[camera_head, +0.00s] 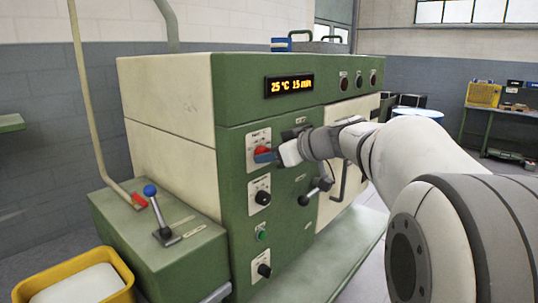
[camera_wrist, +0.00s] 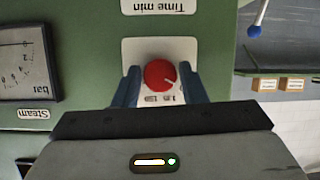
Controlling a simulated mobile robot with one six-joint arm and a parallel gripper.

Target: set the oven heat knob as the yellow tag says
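The green and cream oven (camera_head: 228,105) has a lit display (camera_head: 289,86) reading "25 °C 15 min". A red round knob (camera_wrist: 158,73) sits on a white plate on its front; it also shows in the head view (camera_head: 262,149). Its white pointer mark points to the lower right in the wrist view. My gripper (camera_wrist: 160,84) has its blue fingers on both sides of the red knob, close against its edges, and appears shut on it. The fingers hide part of the plate and its scale. No yellow tag is readable in either view.
A black knob (camera_head: 260,197) sits below the red one; an upside-down "Time min" label (camera_wrist: 158,5) shows in the wrist view. A lever (camera_head: 314,190) juts out to the right. A steam gauge (camera_wrist: 22,66) is left in the wrist view. A blue-topped lever (camera_head: 150,191) stands at left.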

